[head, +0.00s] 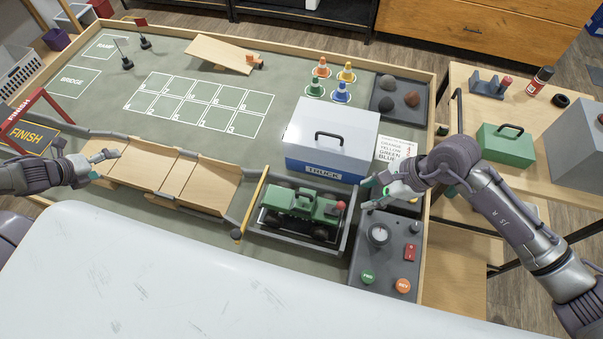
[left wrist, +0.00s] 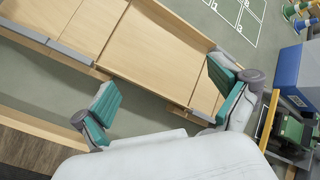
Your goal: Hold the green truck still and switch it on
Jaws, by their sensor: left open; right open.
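The green truck (head: 302,208) sits in a grey open-topped bay on the table, with dark wheels and a red knob at its right end. It shows in part at the right edge of the left wrist view (left wrist: 289,130). My left gripper (head: 103,166) is open and empty over the wooden ramp panels, well left of the truck; its two teal pads show in the left wrist view (left wrist: 165,103). My right gripper (head: 368,194) is open and empty just right of the truck, apart from it in the picture. The truck's switch cannot be made out for certain.
A grey control box (head: 388,252) with dial, red switch, green and orange buttons stands right of the bay. A blue-and-white TRUCK box (head: 332,138) is behind the truck. Wooden ramp panels (head: 165,170) lie left. Small cones (head: 322,68) stand at the back.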

